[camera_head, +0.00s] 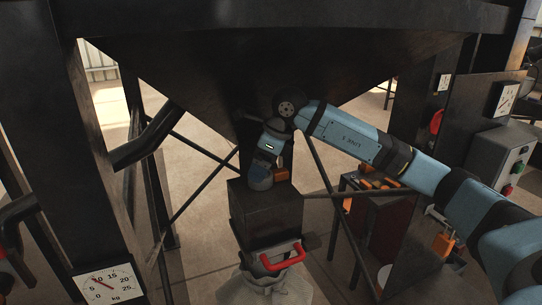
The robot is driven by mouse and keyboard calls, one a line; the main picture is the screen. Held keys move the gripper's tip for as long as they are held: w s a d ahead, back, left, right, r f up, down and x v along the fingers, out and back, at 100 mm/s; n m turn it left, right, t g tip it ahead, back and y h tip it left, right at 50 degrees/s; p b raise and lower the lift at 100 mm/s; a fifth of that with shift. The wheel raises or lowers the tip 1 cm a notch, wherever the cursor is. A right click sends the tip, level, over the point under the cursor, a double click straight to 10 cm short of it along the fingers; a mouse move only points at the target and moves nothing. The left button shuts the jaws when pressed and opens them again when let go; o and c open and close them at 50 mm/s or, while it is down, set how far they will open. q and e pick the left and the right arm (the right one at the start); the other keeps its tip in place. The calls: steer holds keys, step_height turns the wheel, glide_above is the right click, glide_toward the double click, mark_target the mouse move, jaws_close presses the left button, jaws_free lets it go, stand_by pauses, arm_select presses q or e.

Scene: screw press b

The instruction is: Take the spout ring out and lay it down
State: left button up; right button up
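A dark square spout (266,206) hangs under the hopper in the middle of the head view. A clamp with a red handle (283,258) sits at its lower end, above a pale sack (262,290). I cannot make out a separate spout ring; it may be hidden in or behind the spout. My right arm reaches in from the right, and its blue wrist and hand (262,178) are at the top of the spout, under the hopper. The fingertips are hidden there, so I cannot tell whether they hold anything. My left gripper is not in view.
The dark hopper (200,75) spans the top, with slanting frame braces around the spout. A dial (105,285) marked in kg is at lower left. A control box (497,153) is on the right. A shelf with orange-handled tools (375,184) stands behind my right arm.

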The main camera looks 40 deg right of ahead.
steer(key=shift+x, duration=1.05)
steer(key=shift+s+d+f+b, duration=0.2)
steer(key=shift+f+b, duration=0.15)
steer(key=shift+f, duration=0.15)
steer(key=shift+d+f, duration=0.1)
steer(key=shift+f, duration=0.1)
steer(key=shift+w+f, duration=0.1)
steer(key=shift+w, duration=0.1)
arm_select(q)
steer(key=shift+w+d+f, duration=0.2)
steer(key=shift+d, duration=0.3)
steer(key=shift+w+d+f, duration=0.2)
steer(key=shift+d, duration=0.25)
arm_select(e)
steer(key=shift+a, duration=0.25)
